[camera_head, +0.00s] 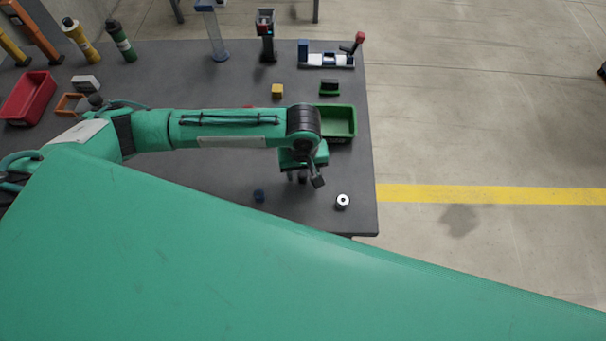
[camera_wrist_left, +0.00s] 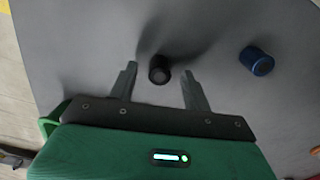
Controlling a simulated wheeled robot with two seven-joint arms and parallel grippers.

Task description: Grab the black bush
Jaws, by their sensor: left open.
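The black bush (camera_wrist_left: 159,69) is a short dark cylinder in the left wrist view. It appears between the two fingers of my left gripper (camera_wrist_left: 158,88), near the fingertips. A gap shows on each side of it, so the fingers are open and not closed on it. In the head view my left gripper (camera_head: 303,180) points down over the table's near right part. The bush cannot be clearly told apart from the fingers there. My right gripper is not in view.
A blue cylinder (camera_wrist_left: 257,61) stands beside the gripper, also in the head view (camera_head: 258,196). A white-topped ring piece (camera_head: 342,201) stands near the front right corner of the dark table (camera_head: 220,205). A green bin (camera_head: 339,122) lies behind the gripper.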

